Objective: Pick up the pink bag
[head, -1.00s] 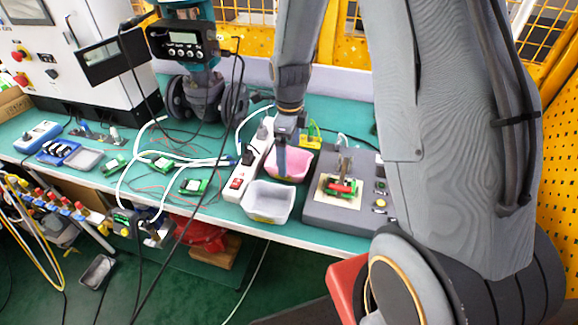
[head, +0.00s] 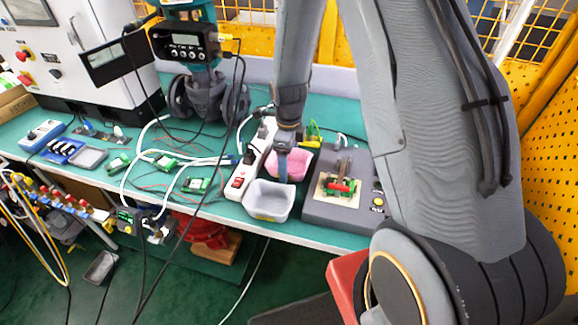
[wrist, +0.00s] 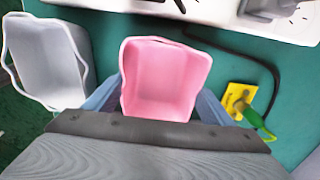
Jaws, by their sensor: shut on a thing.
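The pink bag (head: 296,163) looks like an open-topped, soft-sided pink bin. It stands on the green bench behind the grey-white bin. In the wrist view the pink bag (wrist: 163,72) is upright and empty, with its opening facing the camera. My gripper (head: 283,168) reaches down at the bag's left part in the head view and hides some of it. In the wrist view the blue fingers of my gripper (wrist: 158,100) lie on either side of the bag and are shut on it. I cannot see a gap under the bag.
The grey-white bin (head: 268,200) stands close in front of the pink bag. A white power strip (head: 240,180) lies to the left. A grey fixture box (head: 335,210) stands to the right. A yellow piece with a green plug (wrist: 240,100) and a black cable lie near the bag.

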